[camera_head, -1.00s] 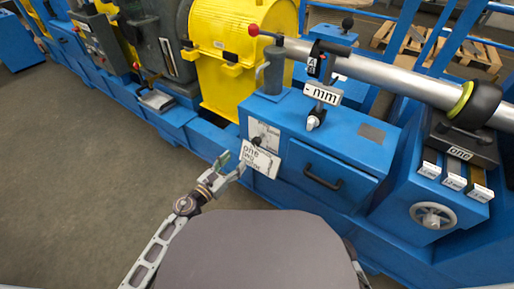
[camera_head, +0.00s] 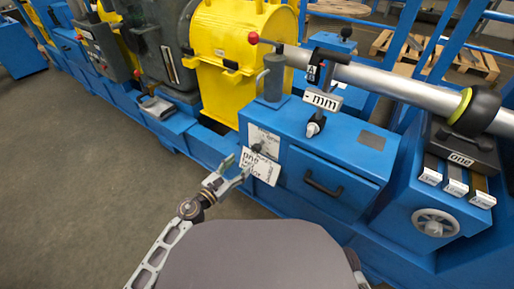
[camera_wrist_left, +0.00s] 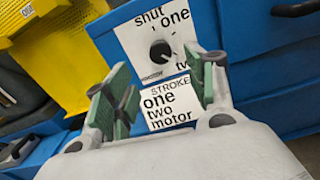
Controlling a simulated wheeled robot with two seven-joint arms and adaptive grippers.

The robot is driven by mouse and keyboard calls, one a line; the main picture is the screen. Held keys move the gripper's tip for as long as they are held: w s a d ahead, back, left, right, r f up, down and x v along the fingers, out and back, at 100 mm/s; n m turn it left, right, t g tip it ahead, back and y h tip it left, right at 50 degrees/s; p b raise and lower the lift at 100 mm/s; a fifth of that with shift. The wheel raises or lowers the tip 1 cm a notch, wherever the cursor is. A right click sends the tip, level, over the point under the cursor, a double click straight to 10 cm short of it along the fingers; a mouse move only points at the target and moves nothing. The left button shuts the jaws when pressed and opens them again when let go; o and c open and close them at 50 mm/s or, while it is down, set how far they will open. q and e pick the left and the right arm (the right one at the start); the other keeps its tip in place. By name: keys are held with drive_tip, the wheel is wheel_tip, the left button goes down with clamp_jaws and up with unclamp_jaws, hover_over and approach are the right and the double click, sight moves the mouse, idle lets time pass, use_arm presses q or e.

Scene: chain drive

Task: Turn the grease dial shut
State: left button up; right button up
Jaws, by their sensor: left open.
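The grease dial is a black round knob (camera_wrist_left: 160,51) on a white plate (camera_wrist_left: 131,36) marked "shut", "one" and "two", seen in the left wrist view. In the head view the knob (camera_head: 257,148) is small on the blue cabinet's front. Which mark it points to is too small to tell. My left gripper (camera_head: 239,167) is open and empty, just in front of and slightly below the dial. In the left wrist view its green-padded fingers (camera_wrist_left: 163,80) stand apart, with the knob visible beyond and between them, not touched. My right gripper is out of view.
A second white plate (camera_wrist_left: 171,102) marked "STROKE one two motor" sits just below the dial. A drawer handle (camera_head: 323,187) sticks out to the right. A yellow housing (camera_head: 228,95) stands behind left. The floor (camera_head: 90,165) at left is clear.

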sight(254, 150)
use_arm(q)
drive_tip(key=shift+x, duration=5.25)
drive_tip(key=shift+w+d, duration=0.3)
drive_tip(key=shift+w, duration=0.15)
drive_tip(key=shift+w+d, duration=0.15)
drive_tip(key=shift+w, duration=0.05)
drive_tip(key=c, duration=1)
drive_tip(key=shift+c, duration=0.2)
